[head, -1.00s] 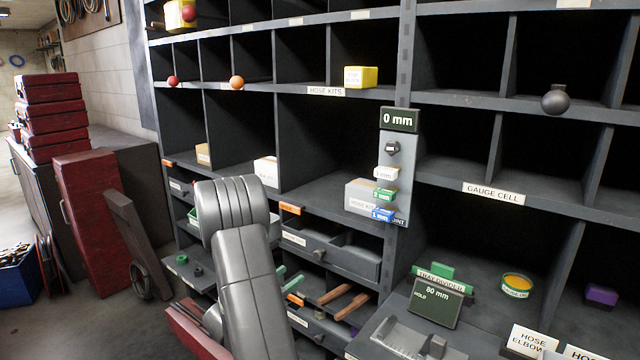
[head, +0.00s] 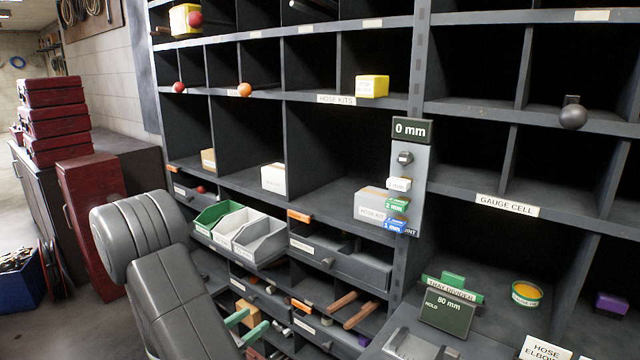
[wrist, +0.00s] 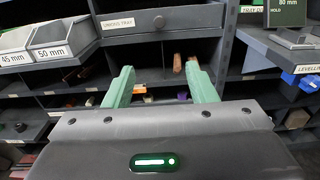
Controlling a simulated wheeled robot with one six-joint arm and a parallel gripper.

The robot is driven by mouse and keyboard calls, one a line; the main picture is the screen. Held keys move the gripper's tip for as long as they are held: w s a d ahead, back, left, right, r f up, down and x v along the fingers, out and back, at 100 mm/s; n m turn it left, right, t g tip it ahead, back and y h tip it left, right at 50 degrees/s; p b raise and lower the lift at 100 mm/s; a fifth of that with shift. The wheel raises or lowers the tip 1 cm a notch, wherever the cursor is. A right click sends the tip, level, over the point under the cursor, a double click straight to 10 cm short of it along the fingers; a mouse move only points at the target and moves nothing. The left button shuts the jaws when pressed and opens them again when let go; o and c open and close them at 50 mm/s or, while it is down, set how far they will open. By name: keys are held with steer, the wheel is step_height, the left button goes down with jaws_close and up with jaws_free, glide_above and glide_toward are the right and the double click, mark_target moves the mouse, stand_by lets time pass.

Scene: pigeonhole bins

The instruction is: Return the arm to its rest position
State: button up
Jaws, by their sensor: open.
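My gripper (wrist: 160,88) shows in the wrist view with its two green fingers apart and nothing between them. It faces the lower part of the pigeonhole rack, below a drawer (wrist: 160,24). In the head view my gripper's green fingers (head: 243,328) show low in the picture, in front of the lower drawers and partly hidden by my grey arm. My arm is folded at the lower left of that view, clear of the upper shelves.
Green and white bins (head: 232,229) stand out from the rack near my arm. An open drawer (head: 340,262) sits to their right. Red cases (head: 55,120) and a dark red cabinet (head: 92,215) stand at the left. Floor shows between cabinet and rack.

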steer(key=v, duration=0.8)
steer(key=shift+a, duration=0.15)
steer(key=shift+s, duration=0.1)
